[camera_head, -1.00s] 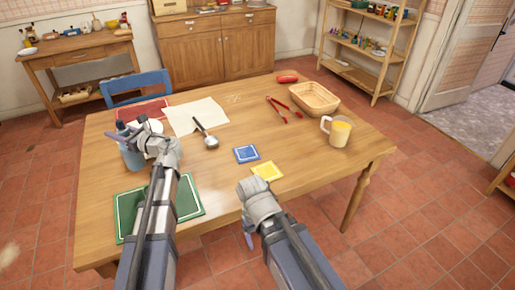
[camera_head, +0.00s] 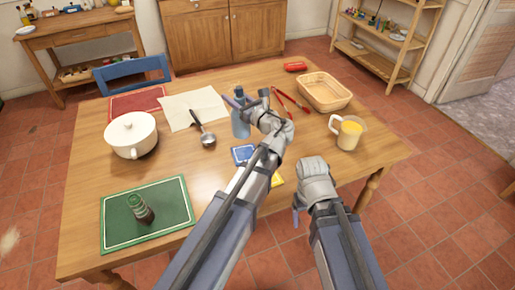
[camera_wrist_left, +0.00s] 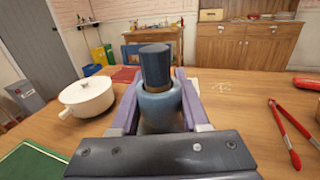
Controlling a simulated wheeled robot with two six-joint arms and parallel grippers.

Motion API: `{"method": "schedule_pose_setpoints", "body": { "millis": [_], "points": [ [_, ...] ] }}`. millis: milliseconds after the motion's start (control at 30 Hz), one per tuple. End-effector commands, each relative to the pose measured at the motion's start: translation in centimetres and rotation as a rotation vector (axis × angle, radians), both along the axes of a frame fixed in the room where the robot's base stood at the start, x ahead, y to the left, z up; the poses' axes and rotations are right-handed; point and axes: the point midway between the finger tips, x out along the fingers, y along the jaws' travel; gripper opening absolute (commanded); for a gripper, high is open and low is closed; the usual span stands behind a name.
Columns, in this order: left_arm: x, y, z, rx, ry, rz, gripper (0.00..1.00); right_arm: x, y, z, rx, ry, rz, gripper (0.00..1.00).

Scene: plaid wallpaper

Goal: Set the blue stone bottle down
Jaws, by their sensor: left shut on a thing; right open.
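The blue stone bottle (camera_head: 240,122) is upright in my left gripper (camera_head: 250,103), just behind the blue coaster (camera_head: 243,154) in the head view. In the left wrist view the bottle (camera_wrist_left: 158,105) stands between the two purple fingers, with its dark cap up. The arm hides part of it, and I cannot tell whether its base touches the table. My right gripper (camera_head: 297,205) is at the table's front edge, empty; its fingers are partly hidden.
A ladle (camera_head: 204,133), red tongs (camera_head: 290,102), a basket (camera_head: 324,92) and a jug (camera_head: 347,133) are around the middle and right.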

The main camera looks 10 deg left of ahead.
Motion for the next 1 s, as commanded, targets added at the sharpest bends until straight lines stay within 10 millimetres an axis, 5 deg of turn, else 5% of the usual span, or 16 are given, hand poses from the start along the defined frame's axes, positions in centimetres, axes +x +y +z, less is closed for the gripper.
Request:
{"method": "schedule_pose_setpoints", "body": {
  "millis": [333, 733, 1000],
  "points": [
    [-0.1, -0.3, -0.5, 0.001, 0.0, -0.004, 0.0, 0.0, 0.0, -0.6, 0.0, 0.0, 0.0, 0.78],
    [-0.1, -0.3, -6.1, 0.001, 0.0, -0.004, 0.0, 0.0, 0.0, -6.1, 0.0, 0.0, 0.0, 0.78],
    [-0.1, -0.3, -6.4, 0.001, 0.0, -0.004, 0.0, 0.0, 0.0, -6.4, 0.0, 0.0, 0.0, 0.78]
  ]
}}
